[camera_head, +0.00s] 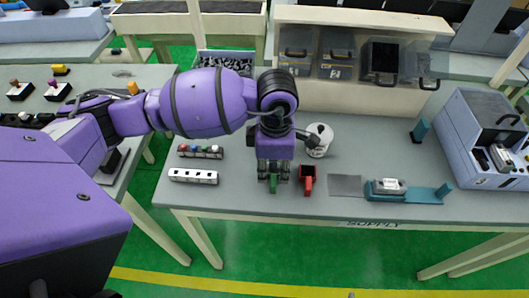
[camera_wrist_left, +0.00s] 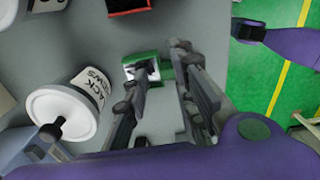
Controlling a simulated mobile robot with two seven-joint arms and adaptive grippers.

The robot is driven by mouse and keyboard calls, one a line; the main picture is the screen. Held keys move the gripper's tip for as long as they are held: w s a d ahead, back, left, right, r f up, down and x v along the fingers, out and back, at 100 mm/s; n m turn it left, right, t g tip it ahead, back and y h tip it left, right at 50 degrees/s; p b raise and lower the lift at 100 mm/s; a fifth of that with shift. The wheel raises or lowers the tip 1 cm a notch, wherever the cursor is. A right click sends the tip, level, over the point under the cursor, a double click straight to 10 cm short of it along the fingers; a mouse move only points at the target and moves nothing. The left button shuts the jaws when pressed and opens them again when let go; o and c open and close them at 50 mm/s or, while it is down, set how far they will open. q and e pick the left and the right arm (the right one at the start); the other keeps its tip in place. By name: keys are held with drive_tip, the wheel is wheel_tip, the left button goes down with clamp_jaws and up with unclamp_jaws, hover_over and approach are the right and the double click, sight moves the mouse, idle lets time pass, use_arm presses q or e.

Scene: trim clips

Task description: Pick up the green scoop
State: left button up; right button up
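The green scoop (camera_head: 273,185) is on the grey table, mostly hidden under my left gripper in the head view. In the left wrist view the green scoop (camera_wrist_left: 130,69) shows its open end with a dark inside, just beyond the fingertips. My left gripper (camera_head: 273,174) points down over it. In the left wrist view the left gripper's fingers (camera_wrist_left: 166,68) are spread apart, with part of the green scoop showing between their tips; I cannot tell whether they touch it.
A red scoop (camera_head: 307,180) lies just right of the green one. A white tub (camera_head: 319,140) with a knobbed lid stands close behind. Two small racks (camera_head: 193,176) sit to the left. A teal fixture (camera_head: 408,192) and a grey mat (camera_head: 346,185) are to the right.

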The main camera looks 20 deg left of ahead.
use_arm(q)
drive_tip(key=shift+d+f, duration=0.1)
drive_tip(key=shift+f, duration=0.7)
drive_tip(key=shift+c, duration=0.5)
clamp_jaws()
